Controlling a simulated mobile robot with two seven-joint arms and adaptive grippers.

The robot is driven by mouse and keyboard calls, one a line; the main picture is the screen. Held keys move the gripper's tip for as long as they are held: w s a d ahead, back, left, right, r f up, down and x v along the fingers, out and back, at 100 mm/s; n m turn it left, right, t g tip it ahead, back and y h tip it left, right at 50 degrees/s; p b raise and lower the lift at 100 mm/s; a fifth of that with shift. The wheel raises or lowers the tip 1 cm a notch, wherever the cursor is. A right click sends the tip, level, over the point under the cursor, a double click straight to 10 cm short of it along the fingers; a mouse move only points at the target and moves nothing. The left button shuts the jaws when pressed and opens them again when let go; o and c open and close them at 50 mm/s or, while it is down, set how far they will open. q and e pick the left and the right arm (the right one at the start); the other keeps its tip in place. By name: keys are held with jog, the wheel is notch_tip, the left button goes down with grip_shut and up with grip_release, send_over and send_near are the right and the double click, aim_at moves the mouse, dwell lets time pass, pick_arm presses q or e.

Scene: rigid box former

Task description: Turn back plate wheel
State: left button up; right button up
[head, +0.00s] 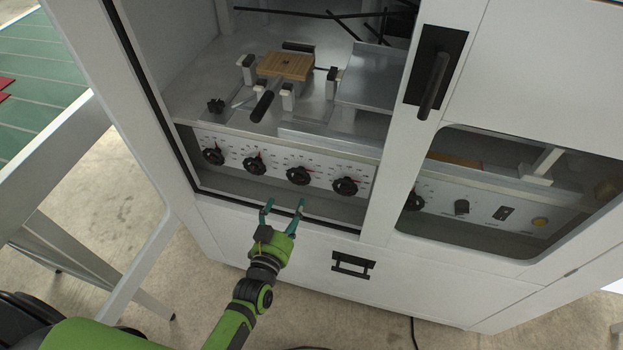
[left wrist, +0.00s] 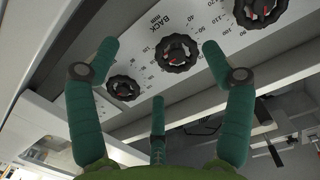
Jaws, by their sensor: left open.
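A row of black hand wheels with red marks sits on a pale scale panel inside the machine's open front. In the left wrist view, a wheel (left wrist: 178,52) beside the printed word BACK lies between and beyond my fingertips, with another wheel (left wrist: 123,88) to its lower left and a third (left wrist: 262,10) to its upper right. In the head view, my left gripper (head: 284,204) is open and empty just below the panel, apart from the wheels, nearest the two middle ones (head: 255,166) and (head: 299,176). The panel's labels are too small to read there.
The cabinet's lower sill and frame lie close around my gripper. Above the panel, a wooden block (head: 287,66) sits among clamps on a metal deck. A white post with a black handle (head: 433,85) stands at the right.

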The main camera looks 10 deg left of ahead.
aim_at(297, 179)
pick_arm(q)
jog(key=shift+t, duration=0.5)
jog(key=w+r, duration=0.1)
jog(key=w, duration=0.1)
jog(key=w+r, duration=0.1)
jog(key=w, duration=0.2)
jog(key=w+r, duration=0.1)
jog(key=w, duration=0.1)
jog(key=shift+w+d+r, duration=0.1)
jog(key=shift+w+d, duration=0.05)
jog(key=shift+w, duration=0.4)
jog(key=shift+c, duration=0.9)
jog(key=c, duration=1)
jog(key=shift+o, duration=0.2)
pick_arm(e)
jog(key=shift+f, duration=0.25)
